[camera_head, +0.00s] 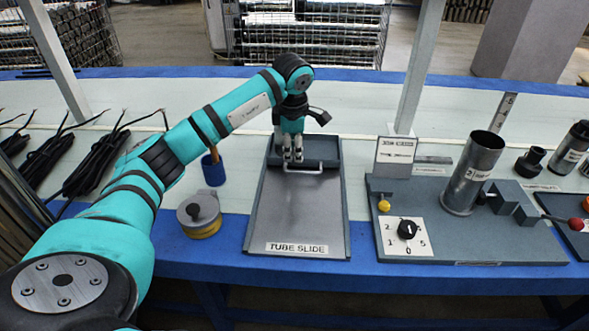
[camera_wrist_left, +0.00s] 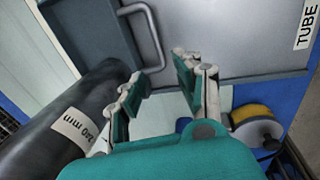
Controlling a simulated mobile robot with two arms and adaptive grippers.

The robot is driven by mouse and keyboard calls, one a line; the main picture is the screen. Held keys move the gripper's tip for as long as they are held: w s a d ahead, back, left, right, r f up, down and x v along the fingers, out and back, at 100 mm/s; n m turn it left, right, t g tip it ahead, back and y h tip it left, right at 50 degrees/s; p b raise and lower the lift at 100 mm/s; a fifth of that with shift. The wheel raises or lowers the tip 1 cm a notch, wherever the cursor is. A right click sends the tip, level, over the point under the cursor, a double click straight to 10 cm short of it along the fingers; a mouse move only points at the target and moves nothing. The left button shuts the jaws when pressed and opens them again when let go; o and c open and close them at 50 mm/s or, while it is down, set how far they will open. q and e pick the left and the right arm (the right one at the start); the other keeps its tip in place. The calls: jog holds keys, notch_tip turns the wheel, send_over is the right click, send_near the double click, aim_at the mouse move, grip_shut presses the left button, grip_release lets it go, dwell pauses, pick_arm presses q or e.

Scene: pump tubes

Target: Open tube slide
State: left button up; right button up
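The tube slide (camera_head: 297,215) is a flat grey tray with raised dark rims and a "TUBE SLIDE" label at its front edge. A pale U-shaped handle (camera_head: 304,169) stands on its plate near the back; it also shows in the left wrist view (camera_wrist_left: 157,42). My left gripper (camera_head: 292,158) points down just behind the handle. In the left wrist view my left gripper (camera_wrist_left: 160,82) has its fingers spread, with nothing seen clamped between them. The handle lies close ahead of the fingertips; whether they touch is unclear. My right gripper is not in view.
A dark cylinder (camera_wrist_left: 62,118) labelled "240 mm" lies close to the left finger. A yellow-based knobbed object (camera_head: 199,216) and a blue cup (camera_head: 213,170) stand left of the slide. A blue-grey board (camera_head: 440,240) with a metal cylinder (camera_head: 472,172) is at right. Black cables (camera_head: 97,160) lie left.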

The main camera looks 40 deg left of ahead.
aim_at(294, 171)
pick_arm(q)
jog(key=f, duration=0.5)
jog(key=w+f+b, duration=0.1)
jog(key=f, duration=0.1)
jog(key=shift+w+a+f, duration=0.1)
jog(key=shift+a+f, duration=0.2)
jog(key=shift+a, duration=0.05)
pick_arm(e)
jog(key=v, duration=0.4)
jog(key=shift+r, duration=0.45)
pick_arm(q)
jog(key=shift+c, duration=0.3)
grip_shut()
